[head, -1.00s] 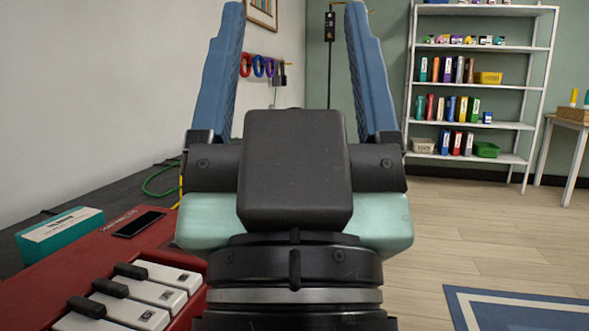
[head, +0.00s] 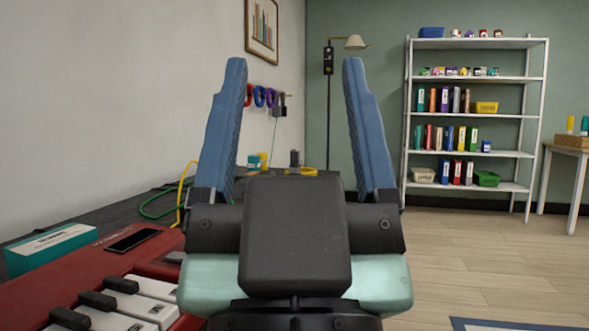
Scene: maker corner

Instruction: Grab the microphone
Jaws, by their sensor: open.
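My gripper (head: 295,66) is in the middle of the head view, its two blue fingers pointing up and spread wide apart. Nothing is between the fingers. I cannot clearly make out a microphone. A small dark upright object (head: 294,159) stands far back on the dark bench, seen between the fingers just above my gripper's body; it is too small to tell what it is. My gripper's body hides part of the bench behind it.
A red keyboard (head: 75,285) with a phone (head: 133,240) and a teal box (head: 50,247) lie at left on the dark bench (head: 110,216). A white shelf (head: 470,115) stands at back right.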

